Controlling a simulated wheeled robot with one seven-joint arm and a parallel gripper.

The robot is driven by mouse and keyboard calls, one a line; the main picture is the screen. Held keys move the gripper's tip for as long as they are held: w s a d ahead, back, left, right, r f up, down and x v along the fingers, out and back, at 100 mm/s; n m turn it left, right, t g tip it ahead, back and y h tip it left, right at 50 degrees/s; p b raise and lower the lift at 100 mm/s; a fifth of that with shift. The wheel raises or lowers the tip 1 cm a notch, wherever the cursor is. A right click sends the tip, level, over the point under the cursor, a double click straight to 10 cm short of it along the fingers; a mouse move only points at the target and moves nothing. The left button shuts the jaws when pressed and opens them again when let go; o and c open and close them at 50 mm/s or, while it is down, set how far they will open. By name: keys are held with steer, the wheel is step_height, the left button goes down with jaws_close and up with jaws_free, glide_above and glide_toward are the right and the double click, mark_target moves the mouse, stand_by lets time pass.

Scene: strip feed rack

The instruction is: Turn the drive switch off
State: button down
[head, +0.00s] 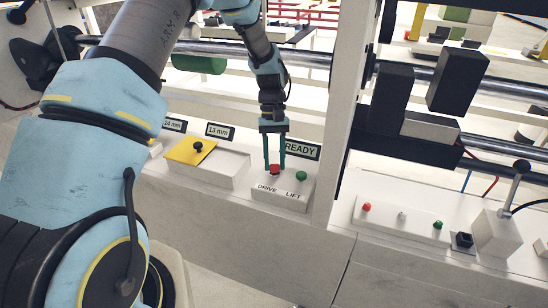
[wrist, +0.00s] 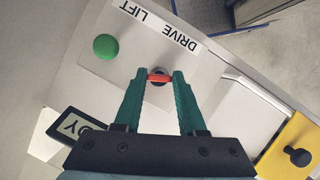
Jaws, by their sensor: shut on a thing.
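The drive switch (wrist: 159,77) is a red knob on a dark base, on a white panel (wrist: 160,40) labelled DRIVE and LIFT. In the head view the red drive switch (head: 275,170) sits above the word DRIVE. My gripper (wrist: 159,78) has its two green fingers on either side of the red knob, shut on it. In the head view my gripper (head: 274,168) reaches down to the panel from above. The red bar of the knob lies crosswise between the fingertips. The fingers hide its ends.
A green knob (head: 301,175) stands close beside, over LIFT. A READY sign (head: 301,150) is behind the panel. A yellow plate with a black knob (head: 190,150) is to the left. A white post (head: 335,120) rises just right of the panel.

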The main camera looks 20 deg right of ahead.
steer(key=m, duration=0.2)
steer(key=m+t+y, duration=0.1)
steer(key=m, duration=0.1)
steer(key=shift+d+m+y+p, duration=0.1)
steer(key=shift+m+y+p, duration=0.2)
steer(key=shift+m+p, duration=0.1)
stand_by(0.5)
steer(key=shift+c, duration=2.4)
jaws_free()
steer(key=b+v, duration=0.2)
steer(key=v, duration=0.8)
steer(key=shift+d+r, duration=0.15)
steer(key=shift+r, duration=0.25)
